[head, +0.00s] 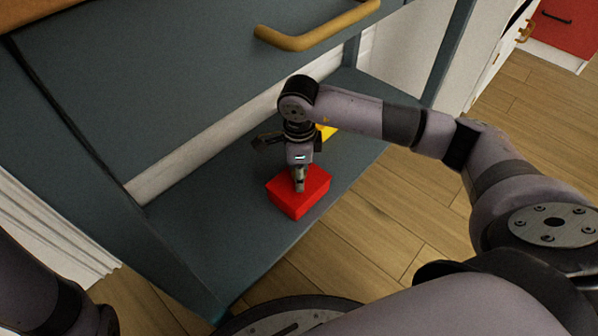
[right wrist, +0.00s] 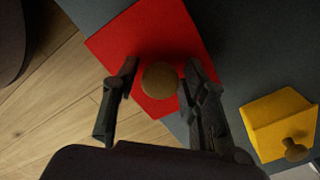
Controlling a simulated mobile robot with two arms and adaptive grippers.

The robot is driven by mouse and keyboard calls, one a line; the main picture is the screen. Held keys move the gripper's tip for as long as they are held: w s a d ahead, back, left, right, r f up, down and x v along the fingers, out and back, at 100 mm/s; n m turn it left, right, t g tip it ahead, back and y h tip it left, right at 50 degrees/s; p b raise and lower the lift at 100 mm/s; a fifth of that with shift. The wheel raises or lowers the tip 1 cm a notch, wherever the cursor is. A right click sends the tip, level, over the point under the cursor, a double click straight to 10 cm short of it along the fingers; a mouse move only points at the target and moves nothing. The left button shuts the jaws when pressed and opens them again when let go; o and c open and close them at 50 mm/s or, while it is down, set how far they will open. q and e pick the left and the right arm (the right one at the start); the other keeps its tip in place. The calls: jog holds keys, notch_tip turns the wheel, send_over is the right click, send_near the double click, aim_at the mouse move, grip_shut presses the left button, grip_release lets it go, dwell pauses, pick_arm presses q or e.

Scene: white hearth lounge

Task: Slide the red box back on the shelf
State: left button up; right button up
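The red box (head: 314,198) sits on the blue-grey lower shelf (head: 215,225), close to its front edge. In the right wrist view the red box (right wrist: 140,38) has a round brown knob (right wrist: 160,79) on top. My right gripper (head: 299,186) is directly above the box, pointing down. In the right wrist view its two fingers are apart, one on each side of the knob. The right finger is very close to the knob; I cannot tell whether it touches. My left gripper is not in view; only part of the left arm shows at the lower left.
A yellow box (head: 327,132) with a knob stands on the shelf behind my right gripper. An upper board with a brass-coloured handle (head: 318,27) overhangs the shelf. A dark upright (head: 448,55) bounds its right end. Wooden floor (head: 375,205) lies in front.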

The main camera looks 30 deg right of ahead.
aim_at(289, 173)
grip_shut()
jog(key=shift+w+a, duration=0.25)
jog(key=shift+w, duration=0.45)
jog(key=shift+w+a+b, duration=0.2)
jog(key=shift+w+b, duration=0.15)
jog(key=shift+w, duration=0.25)
jog(key=shift+w+a, duration=0.1)
jog(key=shift+w, duration=0.25)
jog(key=shift+w+a+b, duration=0.25)
jog(key=shift+w, duration=0.45)
jog(key=shift+w+a+b, duration=0.25)
jog(key=shift+w+a, duration=0.05)
jog(key=shift+w, duration=0.45)
jog(key=shift+w+a+b, duration=0.25)
jog(key=shift+w, duration=0.45)
jog(key=shift+w+a+b, duration=0.2)
jog(key=shift+w, duration=0.45)
jog(key=shift+w+a+b, duration=0.25)
jog(key=shift+w, duration=0.35)
jog(key=shift+w+a+b, duration=0.2)
jog(key=shift+w, duration=0.45)
jog(key=shift+o, duration=1.8)
grip_release()
